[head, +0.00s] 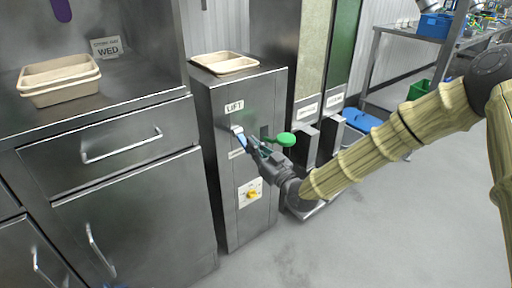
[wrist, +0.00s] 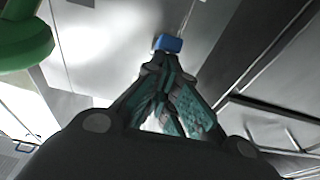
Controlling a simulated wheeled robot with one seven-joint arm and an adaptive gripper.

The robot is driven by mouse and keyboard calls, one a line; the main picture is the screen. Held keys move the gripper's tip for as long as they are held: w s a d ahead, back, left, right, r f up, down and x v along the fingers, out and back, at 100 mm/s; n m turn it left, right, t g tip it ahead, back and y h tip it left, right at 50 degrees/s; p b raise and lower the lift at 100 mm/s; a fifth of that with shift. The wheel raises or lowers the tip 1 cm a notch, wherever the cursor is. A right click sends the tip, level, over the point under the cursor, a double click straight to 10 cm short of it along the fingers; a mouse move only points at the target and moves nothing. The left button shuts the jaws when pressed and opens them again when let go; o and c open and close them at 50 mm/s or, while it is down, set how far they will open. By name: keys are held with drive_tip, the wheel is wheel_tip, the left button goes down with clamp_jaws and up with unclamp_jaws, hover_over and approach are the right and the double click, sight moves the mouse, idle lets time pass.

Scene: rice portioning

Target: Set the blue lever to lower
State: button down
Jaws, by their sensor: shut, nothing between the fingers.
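The blue lever (head: 241,140) sits on the front panel of the metal lift cabinet (head: 225,185), just below the LIFT label (head: 234,106). Its blue end (wrist: 168,43) also shows in the wrist view, just beyond the fingertips. My gripper (head: 252,142) is at the lever in the head view, its fingers pointing toward the panel. In the wrist view my gripper (wrist: 162,60) has its fingertips together with nothing between them. The tips are right at the blue end; I cannot tell whether they touch it. Part of the lever is hidden by the fingers.
A green round knob (head: 286,139) stands close to the right of my gripper, and large at upper left in the wrist view (wrist: 22,40). A yellow switch (head: 251,195) is lower on the cabinet. A beige tray (head: 225,63) lies on top. Grey floor (head: 330,245) is clear at right.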

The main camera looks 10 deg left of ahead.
idle(0.3)
drive_tip(key=r+p+v, duration=0.2)
drive_tip(key=p+v, duration=0.2)
drive_tip(key=v, duration=0.7)
drive_tip(key=shift+s+d+r, duration=0.25)
drive_tip(key=shift+d+r, duration=0.1)
